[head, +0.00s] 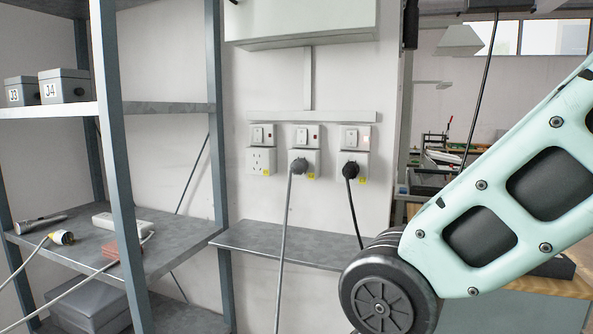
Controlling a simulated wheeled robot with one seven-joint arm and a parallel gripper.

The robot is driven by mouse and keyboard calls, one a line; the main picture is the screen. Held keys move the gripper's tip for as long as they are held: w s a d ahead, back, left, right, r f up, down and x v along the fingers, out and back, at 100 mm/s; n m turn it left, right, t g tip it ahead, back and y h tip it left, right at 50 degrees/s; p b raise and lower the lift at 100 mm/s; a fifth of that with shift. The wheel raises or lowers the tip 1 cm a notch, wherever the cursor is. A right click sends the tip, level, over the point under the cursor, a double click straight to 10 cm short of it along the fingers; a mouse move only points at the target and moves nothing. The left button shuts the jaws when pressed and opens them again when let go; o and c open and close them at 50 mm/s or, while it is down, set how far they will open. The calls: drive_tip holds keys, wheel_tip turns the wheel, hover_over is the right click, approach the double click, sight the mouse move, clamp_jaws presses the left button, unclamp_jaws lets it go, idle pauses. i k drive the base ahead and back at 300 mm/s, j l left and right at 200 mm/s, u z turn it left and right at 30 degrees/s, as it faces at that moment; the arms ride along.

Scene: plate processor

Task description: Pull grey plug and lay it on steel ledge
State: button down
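The grey plug (299,167) sits in the middle of three wall sockets. Its light grey cable (284,250) hangs down in front of the steel ledge (245,239). The steel ledge runs along the wall below the sockets, and its bare top shows to the left of the cable. A black plug (350,170) with a black cable is in the right socket. My arm crosses the right side of the head view and hides part of the area beside the ledge's right end. My gripper is not in view.
The left socket (261,161) is empty. A shelf rack (119,180) stands at the left with grey boxes, a yellow connector (62,238), a torch (40,224) and a white power strip (115,222). Grey trunking (312,116) runs above the sockets.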

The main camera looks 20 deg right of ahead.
sight(300, 166)
drive_tip(key=i+l+u, duration=0.3)
drive_tip(key=i+l, duration=0.25)
drive_tip(key=i+l+u, duration=0.3)
drive_tip(key=i+l, duration=0.2)
drive_tip(key=l, duration=0.25)
